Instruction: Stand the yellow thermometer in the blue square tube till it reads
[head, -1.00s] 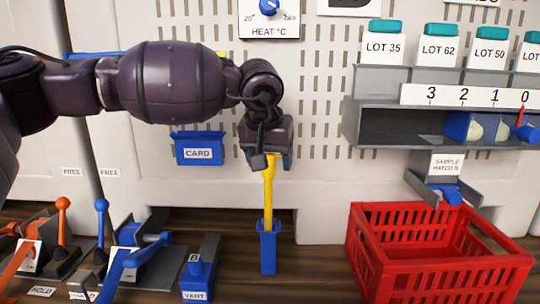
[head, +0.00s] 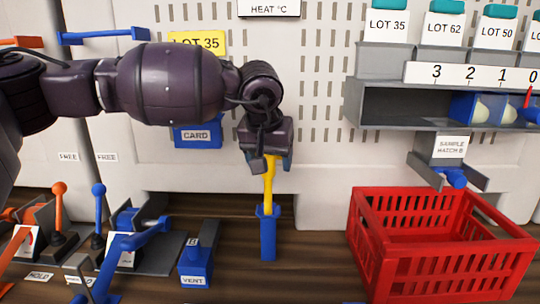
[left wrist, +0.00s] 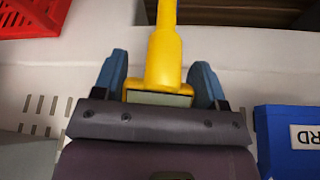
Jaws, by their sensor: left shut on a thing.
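The yellow thermometer (head: 269,188) is upright, its lower end inside the mouth of the blue square tube (head: 268,239). The tube stands on the wooden bench. My left gripper (head: 266,160) is above the tube, shut on the thermometer's upper end. In the left wrist view, the thermometer (left wrist: 164,55) lies between my blue fingertips (left wrist: 160,82). Its wide head has a grey-green display on which I can make out no figures. The part of the thermometer within the tube is hidden. My right gripper is not in view.
A red crate (head: 374,255) stands right of the tube. A blue VENT block (head: 197,263) and levers are to its left. A blue CARD holder (head: 198,136) hangs on the wall behind. A grey shelf (head: 395,105) is at upper right.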

